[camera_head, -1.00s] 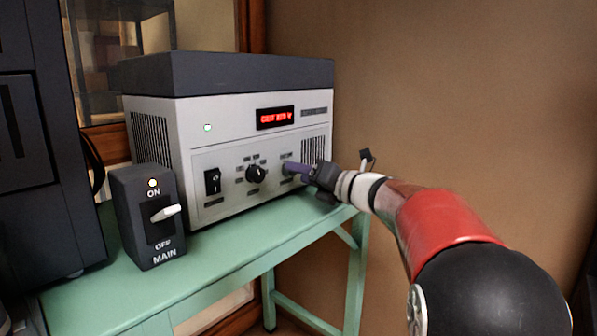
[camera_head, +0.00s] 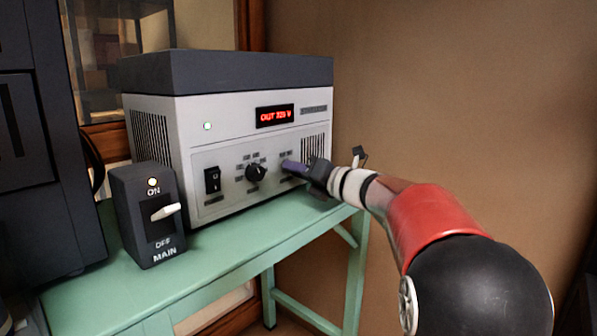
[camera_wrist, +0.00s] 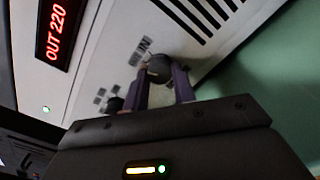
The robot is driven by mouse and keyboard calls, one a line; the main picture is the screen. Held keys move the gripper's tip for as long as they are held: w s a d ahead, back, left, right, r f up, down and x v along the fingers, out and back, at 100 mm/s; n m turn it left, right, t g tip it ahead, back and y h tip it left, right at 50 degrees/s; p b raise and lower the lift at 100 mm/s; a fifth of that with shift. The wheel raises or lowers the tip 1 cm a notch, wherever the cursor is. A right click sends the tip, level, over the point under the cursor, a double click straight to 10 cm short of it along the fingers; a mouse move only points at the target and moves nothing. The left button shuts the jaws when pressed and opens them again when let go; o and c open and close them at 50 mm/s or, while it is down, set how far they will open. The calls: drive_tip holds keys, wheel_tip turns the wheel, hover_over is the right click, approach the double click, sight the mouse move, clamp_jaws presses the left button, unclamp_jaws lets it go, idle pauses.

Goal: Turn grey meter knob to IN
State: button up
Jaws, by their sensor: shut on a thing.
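The grey meter knob (camera_wrist: 159,67) sits on the pale front panel of the instrument (camera_head: 222,200). In the wrist view, one purple finger of my gripper (camera_wrist: 161,80) lies on each side of the knob, and the gripper is shut on it. In the head view, my gripper (camera_head: 288,167) reaches the right part of the panel and hides the knob. The red display (camera_head: 275,117) shows OUT and a voltage; in the wrist view, the display (camera_wrist: 58,33) reads OUT 220. The knob's pointer direction cannot be told.
A black selector knob (camera_head: 256,173) and a black rocker switch (camera_head: 212,181) are left of my gripper. A MAIN switch box (camera_head: 146,226), lever near ON, stands on the green table (camera_head: 240,247) at front left. A dark cabinet (camera_head: 45,150) is at far left.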

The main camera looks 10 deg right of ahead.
drive_tip(key=shift+m, duration=0.3)
drive_tip(key=m+p, duration=0.2)
drive_tip(key=m, duration=0.2)
drive_tip(key=shift+r, duration=0.1)
drive_tip(key=shift+m+p, duration=0.9)
drive_tip(key=shift+m, duration=0.7)
drive_tip(key=o, duration=1)
